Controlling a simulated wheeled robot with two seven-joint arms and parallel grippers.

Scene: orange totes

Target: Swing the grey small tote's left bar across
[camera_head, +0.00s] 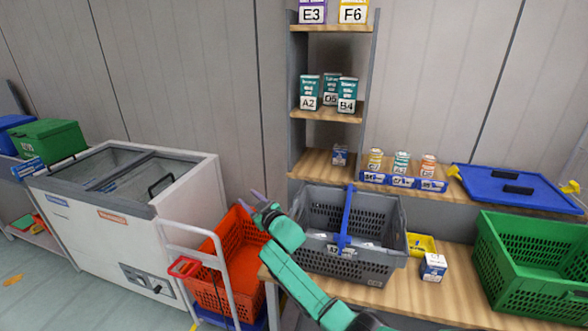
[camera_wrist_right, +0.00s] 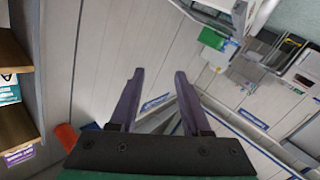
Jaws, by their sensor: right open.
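The grey small tote (camera_head: 378,268) stands on the wooden bench in the head view, with pale items partly visible inside. A blue bar (camera_head: 346,218) runs from its back rim to its front rim near the middle; I cannot tell whether this is the left bar, and I make out no second bar. My right gripper (camera_head: 249,197) is open and empty, left of the tote and apart from it, over the orange tote's side. In the right wrist view its two fingers (camera_wrist_right: 156,88) are spread with nothing between them. My left gripper is not in view.
A red-orange tote (camera_head: 245,250) sits on a trolley at the left, beside a white freezer (camera_head: 140,215). Right of the grey tote are a yellow tray (camera_head: 422,243), a small box (camera_head: 433,267) and a green tote (camera_head: 535,255). A shelf (camera_head: 325,113) rises behind.

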